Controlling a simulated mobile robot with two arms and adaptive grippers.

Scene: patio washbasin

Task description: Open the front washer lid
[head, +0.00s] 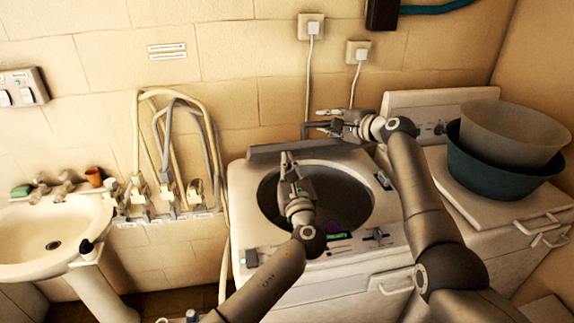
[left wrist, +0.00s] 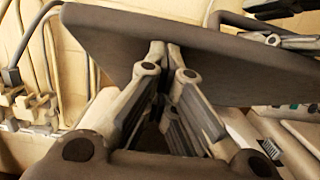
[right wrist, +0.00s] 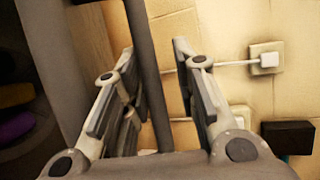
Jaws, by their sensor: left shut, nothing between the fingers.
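The white washer (head: 245,215) stands in the middle of the head view. Its round top opening is uncovered, and the dark drum inside shows. The grey lid (head: 275,151) stands raised along the back of the opening, seen nearly edge-on; in the left wrist view it is a broad tilted panel (left wrist: 240,62). My left gripper (head: 287,158) is shut and empty in front of the lid, its tips at or close to the panel; contact is unclear. My right gripper (head: 312,122) is open above the lid's back edge. A dark bar, perhaps the lid edge, passes between its spread fingers (right wrist: 153,85).
Teal and beige basins (head: 505,175) sit on the unit at right. A sink (head: 45,240), taps and looped hoses (head: 145,135) are at left. Plugged sockets (head: 312,27) and cables are on the wall behind. My right forearm crosses the washer's right side.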

